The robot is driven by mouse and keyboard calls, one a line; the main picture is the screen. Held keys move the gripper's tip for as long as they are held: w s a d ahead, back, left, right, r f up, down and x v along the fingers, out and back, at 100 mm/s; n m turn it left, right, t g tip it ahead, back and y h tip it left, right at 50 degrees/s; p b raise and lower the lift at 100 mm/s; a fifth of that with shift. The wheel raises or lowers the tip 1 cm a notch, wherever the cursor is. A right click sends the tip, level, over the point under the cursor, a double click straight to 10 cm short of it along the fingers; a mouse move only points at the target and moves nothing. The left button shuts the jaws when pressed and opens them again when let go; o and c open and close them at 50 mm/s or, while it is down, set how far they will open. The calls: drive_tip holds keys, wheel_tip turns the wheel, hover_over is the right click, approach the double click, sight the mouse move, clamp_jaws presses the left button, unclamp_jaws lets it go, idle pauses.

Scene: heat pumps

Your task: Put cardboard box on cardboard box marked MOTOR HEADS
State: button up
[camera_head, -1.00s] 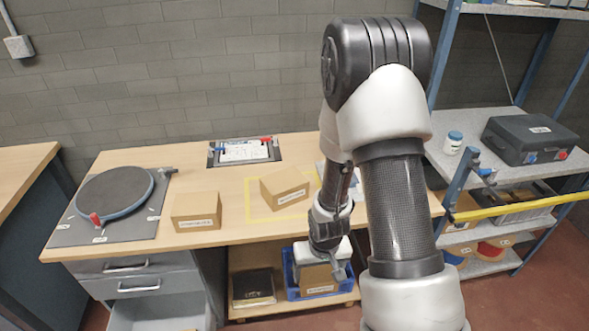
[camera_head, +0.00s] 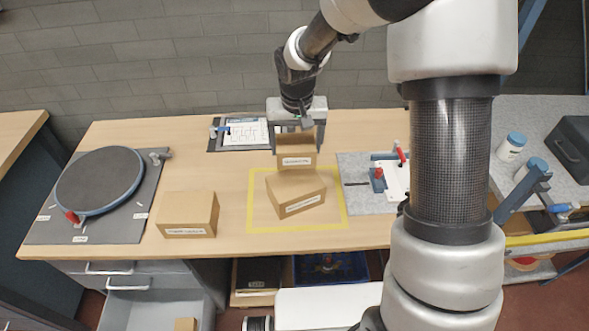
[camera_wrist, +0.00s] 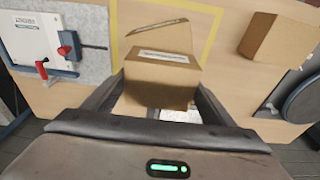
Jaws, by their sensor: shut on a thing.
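My gripper (camera_head: 297,135) is shut on a small cardboard box (camera_head: 296,150) with a white label, held above the bench; it also shows between the fingers in the wrist view (camera_wrist: 160,85). In the head view, a second labelled cardboard box (camera_head: 296,195) sits turned at an angle inside a yellow square on the bench. The held box appears just behind and above it; whether they touch is unclear. A third labelled cardboard box (camera_head: 188,214) stands to the left. I cannot read any label surely, so I cannot tell which says MOTOR HEADS.
A round turntable (camera_head: 99,180) lies at the left of the bench. A clipboard-like panel (camera_head: 240,133) lies at the back. A fixture with red handles (camera_head: 380,178) stands right of the yellow square. A blue crate (camera_head: 330,267) is on the shelf below. Bench wood between the boxes is clear.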

wheel_tip(320, 180, down, 9)
drive_tip(key=shift+f, duration=0.2)
idle(0.3)
drive_tip(key=shift+f, duration=0.2)
drive_tip(key=o, duration=1.1)
drive_tip(key=shift+o, duration=0.2)
drive_tip(key=shift+r, duration=0.1)
